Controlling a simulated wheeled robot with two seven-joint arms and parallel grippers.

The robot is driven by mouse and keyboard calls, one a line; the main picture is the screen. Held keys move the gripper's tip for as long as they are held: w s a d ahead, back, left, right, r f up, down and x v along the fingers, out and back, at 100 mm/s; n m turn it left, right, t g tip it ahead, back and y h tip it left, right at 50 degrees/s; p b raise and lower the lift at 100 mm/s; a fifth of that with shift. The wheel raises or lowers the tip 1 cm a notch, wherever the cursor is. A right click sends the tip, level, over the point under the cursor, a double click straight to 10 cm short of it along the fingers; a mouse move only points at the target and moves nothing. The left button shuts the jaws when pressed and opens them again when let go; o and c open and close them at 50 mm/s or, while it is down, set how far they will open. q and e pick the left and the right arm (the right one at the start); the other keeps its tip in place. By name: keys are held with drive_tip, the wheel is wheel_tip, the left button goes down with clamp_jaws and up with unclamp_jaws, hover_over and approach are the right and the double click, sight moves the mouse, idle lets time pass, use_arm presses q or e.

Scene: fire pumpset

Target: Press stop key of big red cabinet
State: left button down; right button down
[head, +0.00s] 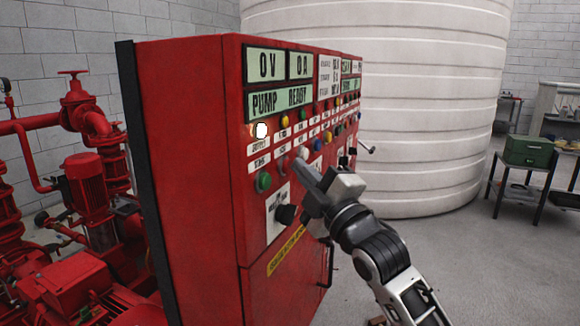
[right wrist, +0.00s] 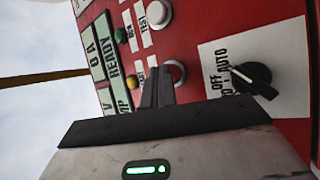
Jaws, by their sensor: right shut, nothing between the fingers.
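The big red cabinet (head: 195,160) stands in the middle of the head view, its front panel facing right. My right gripper (head: 301,168) is shut and empty, its fingertips close to the lower rows of keys. In the right wrist view the shut fingers (right wrist: 158,88) point at a round, silver-ringed key (right wrist: 177,71), partly hidden behind them. I cannot tell whether they touch it. No stop label is readable. A green key (head: 263,181) sits left of the fingertips, and a white key (head: 303,152) is just above them. My left gripper is not in view.
A black rotary knob (head: 286,214) marked OFF and AUTO is below the fingers; it also shows in the right wrist view (right wrist: 252,80). A lever (head: 366,148) sticks out from the cabinet's right. Red pumps (head: 88,180) stand left, and a white tank (head: 400,100) behind.

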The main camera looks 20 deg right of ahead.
drive_tip(key=shift+s+d, duration=0.45)
drive_tip(key=shift+s, duration=0.1)
drive_tip(key=s+d, duration=0.3)
drive_tip(key=shift+s+d, duration=0.1)
drive_tip(key=shift+s, duration=0.3)
idle(0.8)
drive_tip(key=s+a+f+m+g, duration=0.2)
drive_tip(key=a+f+m+g, duration=0.15)
drive_tip(key=f, duration=0.85)
drive_tip(key=s+a+f+m+g, duration=0.2)
drive_tip(key=f+m, duration=0.2)
drive_tip(key=f, duration=0.8)
drive_tip(key=s+a+f+m+g, duration=0.3)
drive_tip(key=s+a+f, duration=0.2)
drive_tip(key=s+f, duration=0.2)
drive_tip(key=s+a+f+m+g, duration=0.3)
drive_tip(key=s+a+f+m, duration=0.1)
drive_tip(key=s+f, duration=0.4)
wheel_tip(320, 180, down, 2)
drive_tip(key=shift+a+f, duration=0.15)
drive_tip(key=shift+a, duration=0.2)
